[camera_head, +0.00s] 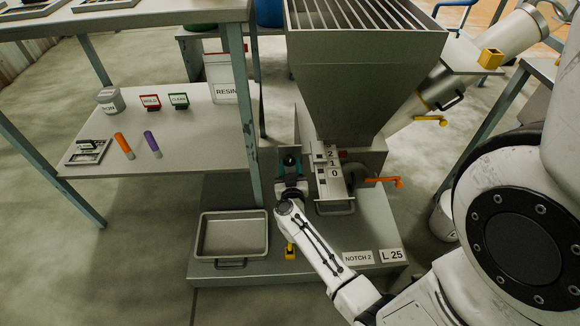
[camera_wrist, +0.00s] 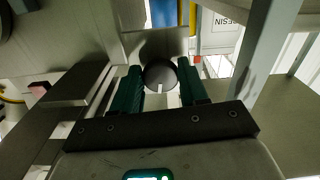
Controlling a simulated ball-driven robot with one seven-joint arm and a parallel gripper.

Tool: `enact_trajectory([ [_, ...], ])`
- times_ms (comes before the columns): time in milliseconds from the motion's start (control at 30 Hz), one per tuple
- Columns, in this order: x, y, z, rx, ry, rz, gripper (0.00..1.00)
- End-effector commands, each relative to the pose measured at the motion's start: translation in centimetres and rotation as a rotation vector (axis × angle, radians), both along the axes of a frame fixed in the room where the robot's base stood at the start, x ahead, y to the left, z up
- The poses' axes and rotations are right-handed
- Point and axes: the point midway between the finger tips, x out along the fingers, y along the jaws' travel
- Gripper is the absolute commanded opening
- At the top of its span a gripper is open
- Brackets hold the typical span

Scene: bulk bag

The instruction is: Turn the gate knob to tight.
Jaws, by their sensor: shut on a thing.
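The gate knob (camera_wrist: 160,74) is a dark round knob with a short white mark, which points down toward my palm in the wrist view. My gripper (camera_wrist: 161,85) is shut on it, one green finger on each side. In the head view my gripper (camera_head: 289,165) is at the left side of the grey hopper's (camera_head: 365,85) outlet, and the knob is hidden there. The gate plate (camera_head: 330,182) beside it carries the marks 2, 1 and 0. I cannot read any tight marking near the knob.
An orange handle (camera_head: 398,182) sticks out right of the outlet. A grey tray (camera_head: 232,254) stands on the platform at left, near a yellow piece (camera_head: 290,251). Signs read "NOTCH 2" (camera_head: 358,258) and "L 25" (camera_head: 392,255). A table leg (camera_head: 240,100) stands left of my gripper.

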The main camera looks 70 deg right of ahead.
Motion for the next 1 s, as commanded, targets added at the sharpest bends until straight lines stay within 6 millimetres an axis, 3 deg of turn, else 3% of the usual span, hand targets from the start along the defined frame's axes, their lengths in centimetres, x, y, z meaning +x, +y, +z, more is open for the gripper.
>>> enact_trajectory([
  [267, 0.20, 0.10, 0.28, 0.065, -0.155, 0.003, 0.13],
  [1000, 0.39, 0.17, 0.21, 0.331, -0.800, 0.002, 0.13],
])
